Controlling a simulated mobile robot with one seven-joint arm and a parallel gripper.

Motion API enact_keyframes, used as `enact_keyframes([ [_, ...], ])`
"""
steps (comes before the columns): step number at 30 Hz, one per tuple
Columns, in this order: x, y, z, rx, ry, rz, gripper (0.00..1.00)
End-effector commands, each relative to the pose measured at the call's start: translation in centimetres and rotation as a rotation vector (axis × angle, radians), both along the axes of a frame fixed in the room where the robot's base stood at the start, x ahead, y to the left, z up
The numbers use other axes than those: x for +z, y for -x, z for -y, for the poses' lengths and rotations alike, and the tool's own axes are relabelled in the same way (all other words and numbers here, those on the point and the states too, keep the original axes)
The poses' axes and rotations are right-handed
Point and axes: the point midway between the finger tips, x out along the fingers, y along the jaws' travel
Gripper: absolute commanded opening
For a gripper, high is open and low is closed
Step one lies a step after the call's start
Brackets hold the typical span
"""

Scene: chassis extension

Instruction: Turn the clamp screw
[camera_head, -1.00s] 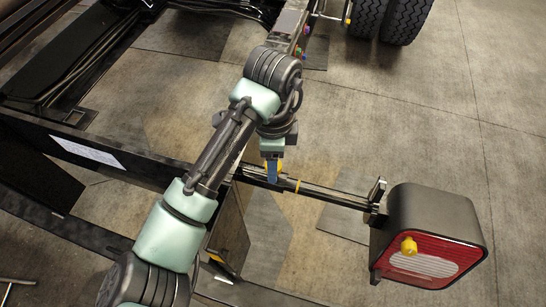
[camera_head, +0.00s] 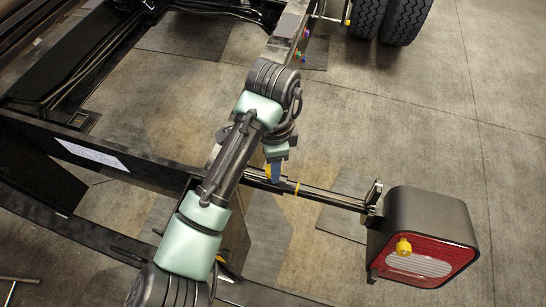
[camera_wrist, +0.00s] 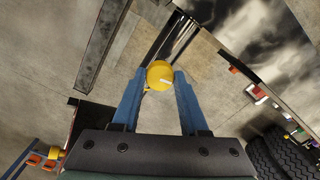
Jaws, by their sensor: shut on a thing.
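The yellow clamp screw (camera_wrist: 160,75) has a round head with a small pale mark, seen almost end-on in the wrist view. My gripper (camera_wrist: 160,80) has its two blue fingers on either side of the head and is shut on it. In the head view, my gripper (camera_head: 274,173) points down at the dark extension bar (camera_head: 332,198), and a bit of yellow shows beside its blue finger. The screw's shaft is hidden beneath the head.
The dark chassis rail (camera_head: 135,163) lies left. Tyres (camera_head: 398,20) stand at the back right. Open floor lies right.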

Motion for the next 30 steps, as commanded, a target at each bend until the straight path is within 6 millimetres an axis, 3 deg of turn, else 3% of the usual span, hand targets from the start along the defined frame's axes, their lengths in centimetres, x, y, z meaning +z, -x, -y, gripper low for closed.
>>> enact_keyframes([
  [30,0.37,0.16,0.20,0.964,-0.001,-0.003,0.00],
])
